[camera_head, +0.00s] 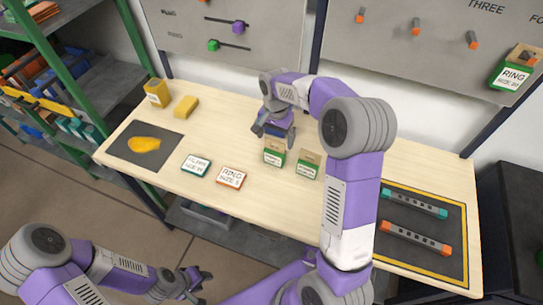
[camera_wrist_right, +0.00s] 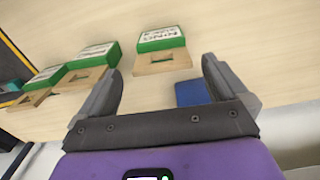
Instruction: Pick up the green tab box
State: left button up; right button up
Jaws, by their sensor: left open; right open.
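Cardboard boxes with green-bordered white labels stand on the table. One green tab box (camera_head: 274,152) is just in front of my right gripper (camera_head: 272,129). Another green tab box (camera_head: 308,164) stands to its right. In the right wrist view, one green tab box (camera_wrist_right: 163,40) lies ahead of the gap between the open, empty fingers of my right gripper (camera_wrist_right: 160,78), apart from them. Two more green-labelled boxes (camera_wrist_right: 94,58) (camera_wrist_right: 45,78) show to the left there. My left gripper (camera_head: 196,284) is open and empty, in front of the table, away from the boxes.
A blue block (camera_wrist_right: 192,93) lies near the right finger in the wrist view. Label cards (camera_head: 196,164) (camera_head: 232,176), yellow boxes (camera_head: 158,92) (camera_head: 186,107) and a dark mat (camera_head: 125,157) occupy the left of the table (camera_head: 240,208). Two bars (camera_head: 414,203) (camera_head: 415,238) lie at right.

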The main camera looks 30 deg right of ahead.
aim_at(275, 150)
notch_tip(275, 150, down, 2)
jog(key=shift+s+f, duration=0.1)
jog(key=shift+s, duration=0.05)
jog(key=f, duration=0.2)
jog(key=f+b, duration=0.1)
jog(key=f, duration=0.2)
jog(key=shift+w+f, duration=0.25)
jog(key=shift+f, duration=0.05)
jog(key=shift+r, duration=0.1)
jog(key=c, duration=0.9)
